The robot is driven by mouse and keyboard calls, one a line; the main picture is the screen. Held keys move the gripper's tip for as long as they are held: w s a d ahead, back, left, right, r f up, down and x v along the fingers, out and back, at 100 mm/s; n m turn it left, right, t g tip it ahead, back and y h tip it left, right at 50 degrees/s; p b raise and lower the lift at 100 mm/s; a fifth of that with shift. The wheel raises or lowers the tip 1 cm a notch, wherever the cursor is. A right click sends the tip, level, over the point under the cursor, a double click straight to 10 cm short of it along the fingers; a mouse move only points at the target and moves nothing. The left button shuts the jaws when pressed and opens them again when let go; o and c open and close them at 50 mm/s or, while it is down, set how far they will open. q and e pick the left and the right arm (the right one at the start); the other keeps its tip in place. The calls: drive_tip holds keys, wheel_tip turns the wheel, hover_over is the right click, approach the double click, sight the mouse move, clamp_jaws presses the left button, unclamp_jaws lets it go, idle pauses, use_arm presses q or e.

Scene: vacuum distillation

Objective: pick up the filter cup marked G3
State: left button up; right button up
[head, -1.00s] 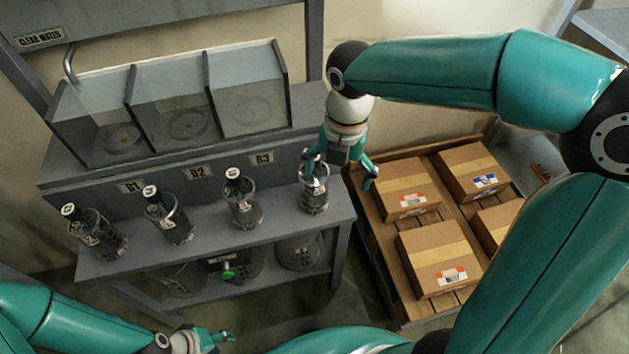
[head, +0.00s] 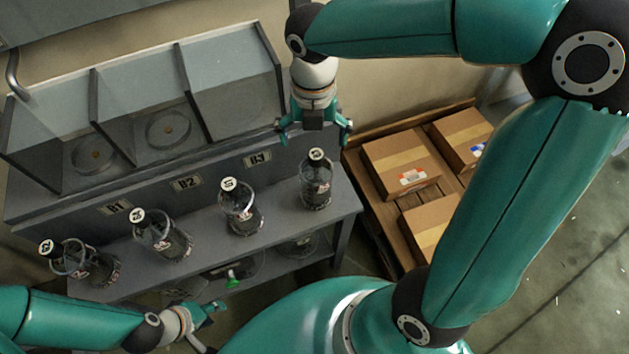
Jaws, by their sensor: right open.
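Several clear glass vessels with dark lower parts and white marked tops stand in a row on the grey shelf (head: 283,222): far left (head: 80,262), second (head: 163,237), third (head: 242,208) and far right (head: 317,182). Their marks are too small to read surely, so I cannot tell which is G3. My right gripper (head: 314,137) is open and empty, fingers spread, just above the rightmost vessel in the picture and apart from it. My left gripper (head: 208,314) is low at the front, apart from the vessels; its finger opening is unclear.
Grey open bins (head: 236,75) with labelled fronts stand behind the row. Cardboard boxes (head: 402,166) lie on a wooden pallet (head: 395,248) at the right. A green-knobbed item (head: 232,278) shows below the shelf.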

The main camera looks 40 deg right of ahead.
sight(316, 169)
drive_tip(key=f, duration=0.6)
drive_tip(key=f+b, duration=0.1)
drive_tip(key=f, duration=0.5)
drive_tip(key=shift+s+d, duration=0.1)
drive_tip(key=shift+d, duration=0.1)
drive_tip(key=shift+r, duration=0.1)
drive_tip(key=c, duration=1.8)
drive_tip(key=shift+o, duration=0.2)
